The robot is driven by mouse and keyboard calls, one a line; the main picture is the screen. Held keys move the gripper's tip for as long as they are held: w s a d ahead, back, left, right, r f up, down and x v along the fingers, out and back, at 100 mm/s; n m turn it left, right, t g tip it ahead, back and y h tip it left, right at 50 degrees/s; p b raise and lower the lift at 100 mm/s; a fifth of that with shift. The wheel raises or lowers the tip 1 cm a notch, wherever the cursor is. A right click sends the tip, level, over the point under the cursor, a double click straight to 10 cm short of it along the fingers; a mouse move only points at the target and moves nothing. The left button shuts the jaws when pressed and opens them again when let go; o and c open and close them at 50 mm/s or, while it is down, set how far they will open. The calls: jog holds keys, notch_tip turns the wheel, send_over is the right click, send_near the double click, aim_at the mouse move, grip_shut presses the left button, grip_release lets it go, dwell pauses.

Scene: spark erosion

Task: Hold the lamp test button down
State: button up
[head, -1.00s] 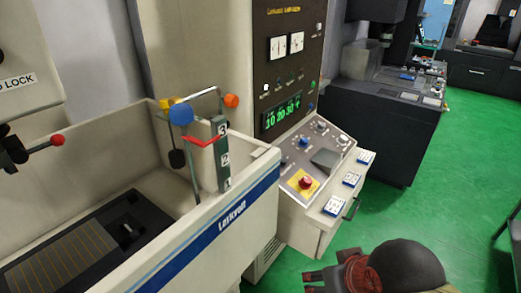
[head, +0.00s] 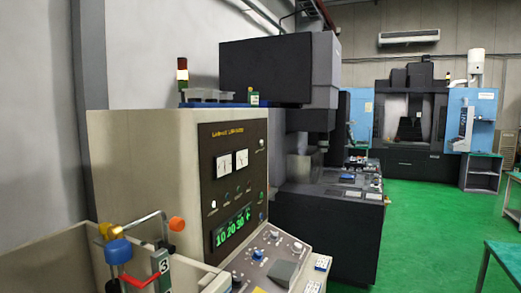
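The brown control panel (head: 251,172) stands upright on the beige machine cabinet (head: 145,165), left of centre in the head view. It carries two white meters (head: 233,164), a row of small buttons and a green digit display (head: 232,226). A small pale button (head: 213,204) sits at its left edge and a light round one (head: 262,144) at its upper right. The labels are too small to read, so I cannot tell which is the lamp test button. My gripper is not in view.
A sloped console (head: 270,262) with knobs juts out below the panel. A tank with blue and orange knobs (head: 117,250) stands at the lower left. A dark machine (head: 330,235) stands behind. Green floor (head: 425,240) is clear at right, with a table (head: 505,252) at the edge.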

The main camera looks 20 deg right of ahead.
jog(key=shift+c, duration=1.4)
